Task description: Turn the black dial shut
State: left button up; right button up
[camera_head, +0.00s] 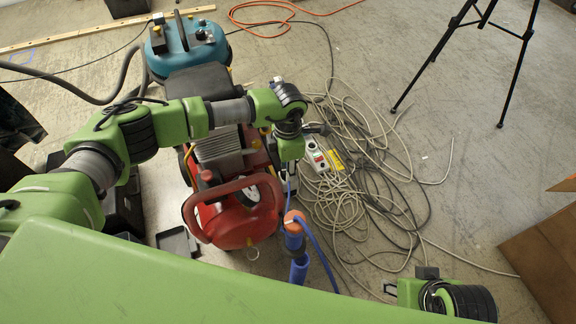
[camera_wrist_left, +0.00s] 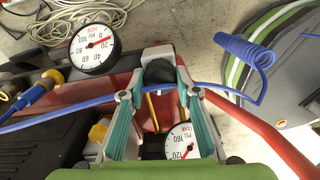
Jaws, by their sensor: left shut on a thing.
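In the left wrist view, the black dial (camera_wrist_left: 157,66) stands on the red compressor (camera_wrist_left: 255,125) between my left gripper's fingertips (camera_wrist_left: 160,84). The teal-padded fingers are shut on it, one on each side. In the head view, my left gripper (camera_head: 290,186) is at the right side of the red compressor (camera_head: 228,222), and the dial cannot be made out there. A white hose gauge (camera_wrist_left: 92,47) is left of the dial, and a white tank gauge (camera_wrist_left: 181,143) is between the fingers. My right gripper (camera_head: 408,288) is partly visible at the lower right, away from the compressor; its jaws are unclear.
A blue hose (camera_wrist_left: 235,90) crosses close by the dial and coils at the right. Tangled grey cables (camera_head: 370,200) and a power strip (camera_head: 317,157) lie on the floor right of the compressor. A teal compressor (camera_head: 187,45) and a black tripod (camera_head: 470,20) stand farther back.

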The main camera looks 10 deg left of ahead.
pick_arm(q)
jog(key=shift+n+p, duration=0.35)
jog(key=shift+n, duration=1.05)
jog(key=o, duration=1.1)
notch_tip(320, 180, up, 12)
jog(key=shift+d, duration=0.1)
